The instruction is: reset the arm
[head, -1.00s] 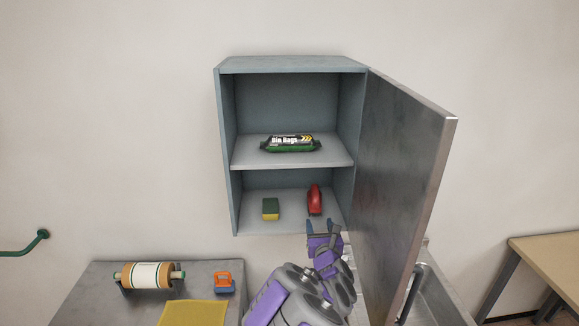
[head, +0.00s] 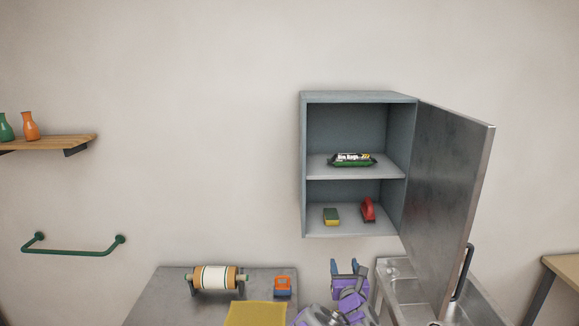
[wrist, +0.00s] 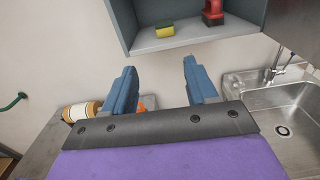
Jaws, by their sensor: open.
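My gripper (head: 350,267) is low at the front, below the open wall cabinet (head: 303,165). In the wrist view my gripper (wrist: 161,88) shows two blue fingers spread apart with nothing between them. The cabinet's lower shelf holds a green and yellow sponge (head: 331,216) and a red object (head: 368,210). A pack of bin bags (head: 352,160) lies on the upper shelf. The sponge (wrist: 164,28) and the red object (wrist: 213,14) also show at the top of the wrist view.
The cabinet door (head: 449,190) stands wide open on the right, above a metal sink (head: 396,278). A paper roll on a holder (head: 216,278), an orange and blue item (head: 283,287) and a yellow cloth (head: 256,314) are on the grey counter (head: 175,283). A green rail (head: 75,251) is at left.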

